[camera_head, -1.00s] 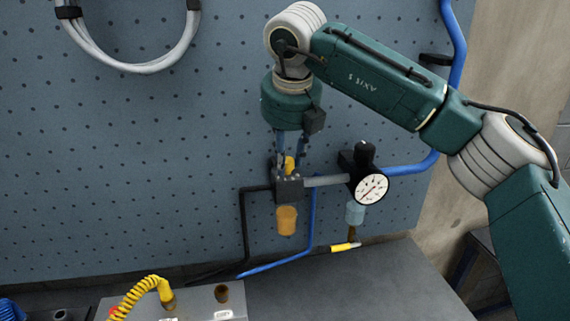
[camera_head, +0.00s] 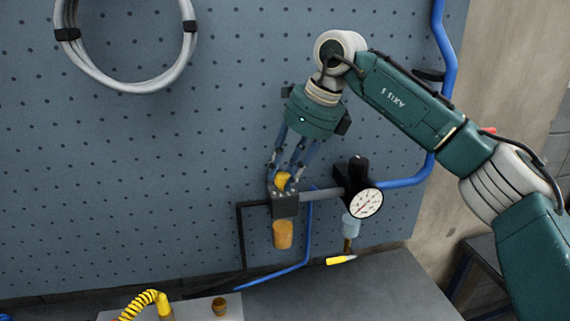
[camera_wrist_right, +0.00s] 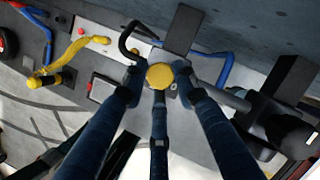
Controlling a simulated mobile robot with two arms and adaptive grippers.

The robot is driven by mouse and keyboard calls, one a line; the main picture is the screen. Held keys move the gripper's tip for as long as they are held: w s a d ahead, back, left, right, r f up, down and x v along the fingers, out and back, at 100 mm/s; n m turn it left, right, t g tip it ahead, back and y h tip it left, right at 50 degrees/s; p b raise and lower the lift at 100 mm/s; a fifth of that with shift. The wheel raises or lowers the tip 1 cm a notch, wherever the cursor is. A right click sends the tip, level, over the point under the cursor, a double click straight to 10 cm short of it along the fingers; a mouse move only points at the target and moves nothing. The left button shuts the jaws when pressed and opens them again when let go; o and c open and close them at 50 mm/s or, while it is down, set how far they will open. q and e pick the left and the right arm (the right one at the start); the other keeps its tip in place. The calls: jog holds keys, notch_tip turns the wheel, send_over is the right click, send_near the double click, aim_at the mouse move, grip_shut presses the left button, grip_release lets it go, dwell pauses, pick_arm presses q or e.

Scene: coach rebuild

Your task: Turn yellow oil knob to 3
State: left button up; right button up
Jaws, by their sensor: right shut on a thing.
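The yellow oil knob (camera_head: 283,181) sits on top of a dark lubricator block (camera_head: 285,204) with an amber bowl (camera_head: 283,235) below it. My right gripper (camera_head: 286,173) comes down from above, tilted, with its blue fingers around the knob. In the right wrist view the round yellow knob top (camera_wrist_right: 160,76) lies between the fingertips (camera_wrist_right: 160,80), and the gripper is shut on it. I cannot read any number or mark on the knob. My left gripper is not in view.
A pressure gauge (camera_head: 366,203) and black regulator knob (camera_head: 358,168) stand right of the block. A blue pipe (camera_head: 447,60) runs along the right. Grey cable (camera_head: 130,85) hangs upper left. A yellow coiled hose (camera_head: 148,299) is at the lower left. The grey bench (camera_head: 350,285) has bare space.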

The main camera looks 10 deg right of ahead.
jog(key=n+p, duration=0.1)
jog(key=n, duration=0.1)
jog(key=r+n+g+p, duration=0.1)
jog(key=p, duration=0.1)
jog(key=shift+w+d+r+n+y, duration=0.1)
jog(key=shift+w+r+n+y, duration=0.1)
jog(key=shift+w+n+y, duration=0.2)
jog(key=shift+f+n+g+p, duration=0.1)
jog(key=shift+n+g+p, duration=0.2)
jog(key=shift+n+p, duration=0.55)
jog(key=shift+f+n+g, duration=0.1)
jog(key=shift+n+g, duration=0.2)
jog(key=shift+n, duration=0.45)
jog(key=shift+f+n+g+p, duration=0.1)
jog(key=shift+n+g+p, duration=0.3)
jog(key=shift+n, duration=0.9)
jog(key=o, duration=1.1)
jog(key=shift+c, duration=0.2)
jog(key=shift+o, duration=0.2)
jog(key=shift+a+f, duration=0.2)
jog(key=shift+a, duration=0.1)
